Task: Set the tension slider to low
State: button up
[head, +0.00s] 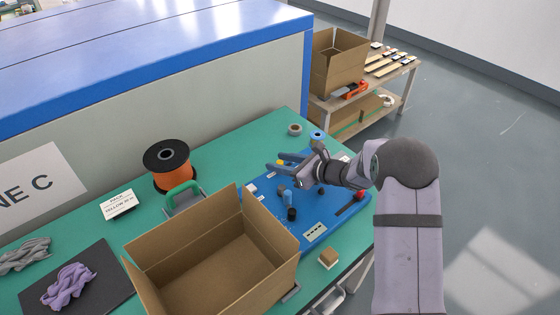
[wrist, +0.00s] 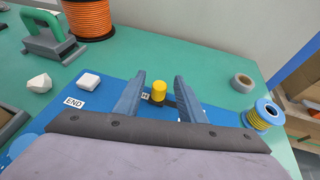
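A yellow knob (wrist: 158,90) stands on a dark slot in the blue board (wrist: 105,92). I take it to be the tension slider. A small white label (wrist: 145,96) beside it seems to start with "H"; a finger hides part of it. My gripper (wrist: 159,76) is open, with one finger on each side of the knob in the wrist view. Contact with the knob does not show. In the head view my gripper (head: 278,162) hangs over the back left of the board (head: 318,232), and a bit of yellow shows at the fingers. The low end of the slider cannot be made out.
A white block (wrist: 88,80) and an "END" label (wrist: 74,102) lie left of the fingers. A yellow-and-blue spool (wrist: 264,114) and a grey tape roll (wrist: 242,80) are to the right. An open cardboard box (head: 215,262) stands left of the board, near an orange spool (head: 168,166).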

aim_at(291, 164)
jog(key=shift+w+a+f, duration=0.1)
jog(key=shift+a, duration=0.05)
grip_shut()
jog(key=shift+w+d, duration=1.6)
grip_release()
jog(key=shift+d, duration=0.1)
